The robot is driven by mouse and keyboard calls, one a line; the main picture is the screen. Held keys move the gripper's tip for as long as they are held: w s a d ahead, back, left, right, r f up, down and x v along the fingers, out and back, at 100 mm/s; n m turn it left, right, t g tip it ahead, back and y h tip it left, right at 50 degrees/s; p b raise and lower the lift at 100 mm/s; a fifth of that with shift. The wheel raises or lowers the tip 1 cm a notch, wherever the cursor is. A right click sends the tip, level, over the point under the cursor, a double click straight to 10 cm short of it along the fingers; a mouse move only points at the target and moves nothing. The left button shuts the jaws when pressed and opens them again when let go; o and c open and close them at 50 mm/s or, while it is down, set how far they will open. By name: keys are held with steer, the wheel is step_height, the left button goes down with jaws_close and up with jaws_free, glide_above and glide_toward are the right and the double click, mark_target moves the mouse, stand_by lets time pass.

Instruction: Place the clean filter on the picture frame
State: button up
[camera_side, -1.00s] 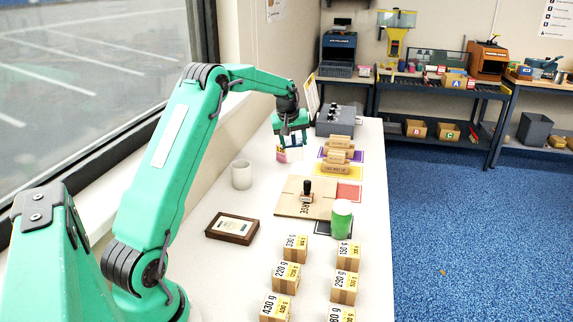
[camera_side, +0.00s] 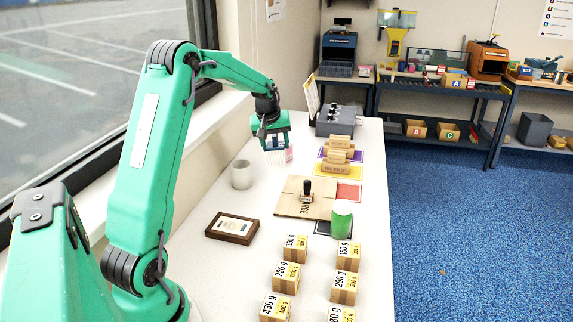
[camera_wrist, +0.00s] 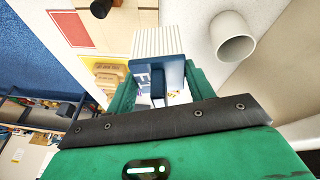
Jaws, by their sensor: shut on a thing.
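My gripper (camera_side: 275,143) is shut on the clean filter (camera_side: 281,156) and holds it over the far part of the white table. In the wrist view the filter (camera_wrist: 157,41) has a white pleated top and a blue band below, between the green jaws of my gripper (camera_wrist: 160,84). Its lower part is partly hidden by the gripper. The picture frame (camera_side: 232,228) has a dark brown wooden border and a pale face. It lies flat on the table, nearer the camera than the gripper, and nothing is on it.
A white cup (camera_side: 241,174) stands between gripper and frame; it also shows in the wrist view (camera_wrist: 236,45). A cardboard sheet (camera_side: 290,203) with a stamp (camera_side: 307,191), a green-and-white jar (camera_side: 342,220) and several weight-marked boxes (camera_side: 295,248) stand right and in front of the frame.

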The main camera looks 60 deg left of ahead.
steer(key=s+d, duration=0.3)
steer(key=s, duration=0.6)
steer(key=m, duration=0.2)
glide_above(232, 226)
step_height(232, 226, down, 2)
steer(key=shift+f, duration=0.15)
steer(key=shift+f, duration=2.15)
steer(key=shift+f, duration=1.75)
steer(key=shift+f, duration=0.2)
